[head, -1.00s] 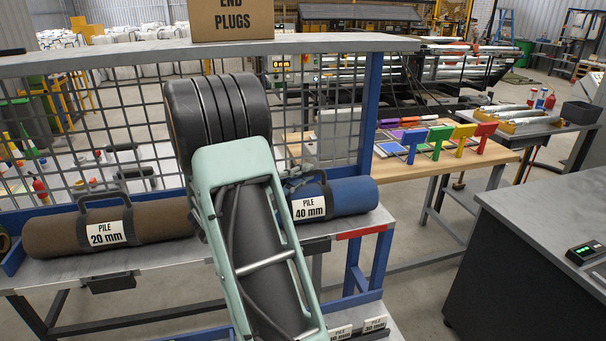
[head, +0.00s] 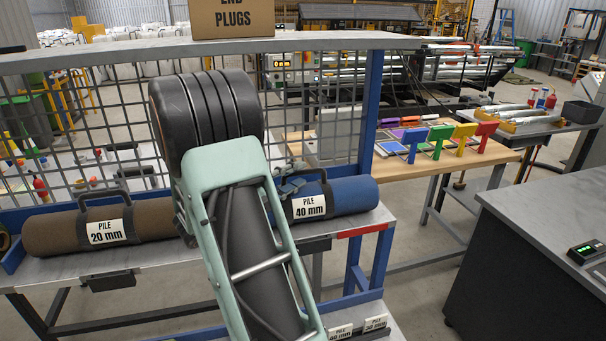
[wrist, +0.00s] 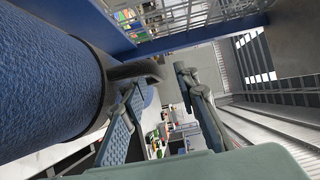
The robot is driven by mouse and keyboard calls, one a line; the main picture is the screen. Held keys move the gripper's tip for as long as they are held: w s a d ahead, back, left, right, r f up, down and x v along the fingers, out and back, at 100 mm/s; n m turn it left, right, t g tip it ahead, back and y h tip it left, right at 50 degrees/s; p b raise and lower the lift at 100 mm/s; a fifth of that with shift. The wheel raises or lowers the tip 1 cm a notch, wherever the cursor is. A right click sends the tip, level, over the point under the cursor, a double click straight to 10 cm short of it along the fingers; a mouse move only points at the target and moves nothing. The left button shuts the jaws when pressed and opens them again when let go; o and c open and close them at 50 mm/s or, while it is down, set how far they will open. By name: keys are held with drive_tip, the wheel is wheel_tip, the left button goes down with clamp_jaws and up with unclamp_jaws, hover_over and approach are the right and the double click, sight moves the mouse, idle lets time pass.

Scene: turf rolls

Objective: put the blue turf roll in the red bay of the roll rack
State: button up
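The blue turf roll (head: 350,195), tagged PILE 40 mm, lies on the rack's shelf right of my arm, its left part hidden. In the wrist view the blue roll (wrist: 45,75) fills the left side, with a dark band and carrying handle (wrist: 142,70). My gripper (wrist: 158,80) has its two fingers apart; the handle's outer end shows between the fingertips, close to the left one, with no visible grip. In the head view my arm mostly hides the gripper. A red strip (head: 364,231) marks the right end of the shelf's front edge, below the blue roll's right end.
A brown roll (head: 75,231), tagged PILE 20 mm, lies on the same shelf to the left. A wire mesh (head: 90,125) backs the shelf, and an upper shelf (head: 330,42) carries an END PLUGS box (head: 232,18). A dark bench (head: 530,240) stands at right.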

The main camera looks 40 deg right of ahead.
drive_tip(key=a+b, duration=0.1)
drive_tip(key=a, duration=0.8)
drive_tip(key=shift+s, duration=0.1)
